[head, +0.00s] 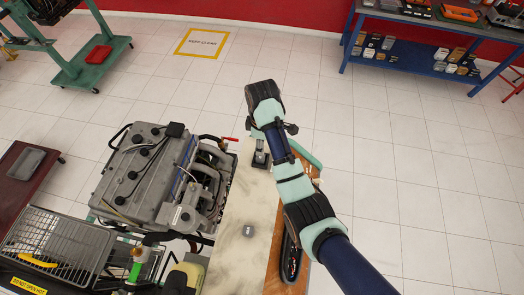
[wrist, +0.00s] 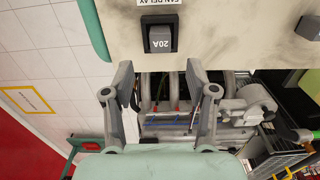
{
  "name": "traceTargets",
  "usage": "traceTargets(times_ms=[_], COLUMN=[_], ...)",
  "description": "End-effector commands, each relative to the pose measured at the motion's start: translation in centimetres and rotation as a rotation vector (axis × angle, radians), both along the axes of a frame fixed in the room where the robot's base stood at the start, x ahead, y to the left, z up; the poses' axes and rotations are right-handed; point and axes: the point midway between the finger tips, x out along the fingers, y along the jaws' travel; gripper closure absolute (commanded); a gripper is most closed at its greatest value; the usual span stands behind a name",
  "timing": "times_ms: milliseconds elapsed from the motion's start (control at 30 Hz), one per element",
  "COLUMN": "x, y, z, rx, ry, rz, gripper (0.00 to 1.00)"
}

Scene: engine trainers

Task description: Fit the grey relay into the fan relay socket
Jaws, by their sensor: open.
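In the wrist view, the grey relay (wrist: 160,38), marked 20A, sits within the black frame of the fan relay socket (wrist: 145,22) at the top. A white label reading FAN RELAY (wrist: 158,2) is cut off by the upper edge. I cannot tell how deep the relay sits. My gripper (wrist: 159,72) is open and empty, its two grey fingers spread and apart from the relay. In the head view my gripper (head: 259,146) is at the far end of the pale panel, partly hidden by my arm.
Open tiled floor (head: 410,180) is to the right, with a blue bench (head: 420,60) beyond.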

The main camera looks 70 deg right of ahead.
Motion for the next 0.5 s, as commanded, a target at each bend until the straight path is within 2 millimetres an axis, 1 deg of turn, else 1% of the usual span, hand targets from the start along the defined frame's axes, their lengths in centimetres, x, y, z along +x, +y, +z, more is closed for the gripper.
traceTargets(times_ms=[33,133,500], x=[0.0,0.0,0.0], y=[0.0,0.0,0.0], z=[1.4,2.4,2.4], rx=[-0.001,0.001,0.001], ry=[-0.001,0.001,0.001], rz=[0.000,0.000,0.000], gripper=[0.43,0.43,0.43])
